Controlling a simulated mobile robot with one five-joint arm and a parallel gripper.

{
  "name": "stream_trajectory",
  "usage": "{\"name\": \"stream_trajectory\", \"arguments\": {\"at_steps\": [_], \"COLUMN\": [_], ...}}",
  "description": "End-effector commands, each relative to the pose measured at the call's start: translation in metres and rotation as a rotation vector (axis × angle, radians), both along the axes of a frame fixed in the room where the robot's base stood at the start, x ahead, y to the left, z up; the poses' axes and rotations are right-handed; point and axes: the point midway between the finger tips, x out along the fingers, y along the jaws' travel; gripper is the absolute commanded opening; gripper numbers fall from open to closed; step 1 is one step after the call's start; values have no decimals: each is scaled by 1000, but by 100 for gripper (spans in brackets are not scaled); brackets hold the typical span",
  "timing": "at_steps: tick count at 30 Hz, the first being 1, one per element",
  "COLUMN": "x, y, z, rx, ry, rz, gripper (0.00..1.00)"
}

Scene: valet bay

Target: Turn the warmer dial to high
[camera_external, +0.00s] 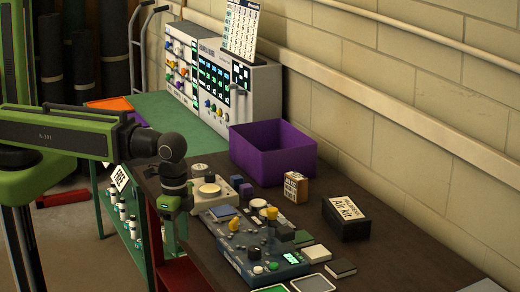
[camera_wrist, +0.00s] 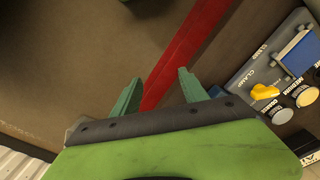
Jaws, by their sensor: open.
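My gripper (camera_external: 176,228) hangs fingers down at the left edge of the dark bench, beside the blue-grey control panel (camera_external: 232,252). In the wrist view my gripper (camera_wrist: 158,80) is open, with nothing between its two green fingers. The panel (camera_wrist: 244,82) shows at the right there, with a yellow knob (camera_wrist: 264,92), pale round knobs and a blue square part; one label reads CLAMP. A pale unit with a round white plate (camera_external: 208,190) stands behind my gripper, and may be the warmer. I cannot tell which knob is the warmer dial, nor its setting.
A purple bin (camera_external: 272,160), a small tan box (camera_external: 296,187) and a black Air kit box (camera_external: 346,220) stand on the bench. A machine with many knobs (camera_external: 212,82) stands on a green table behind. A red strip (camera_wrist: 190,50) runs below the gripper.

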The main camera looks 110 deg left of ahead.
Motion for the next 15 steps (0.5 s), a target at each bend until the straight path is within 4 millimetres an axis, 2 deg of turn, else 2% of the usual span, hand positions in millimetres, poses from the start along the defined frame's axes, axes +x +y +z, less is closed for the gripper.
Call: {"name": "stream_trajectory", "arguments": {"at_steps": [4,8,11,14,15], "x": [0,5,13,16,16], "y": [0,13,41,88,112], "z": [0,0,13,38,51], "rx": [1,53,118,181,206], "ry": [-1,-19,-61,-117,-144], "rz": [105,455,797,1132,1264], "gripper": [51,51,51,51,51]}}
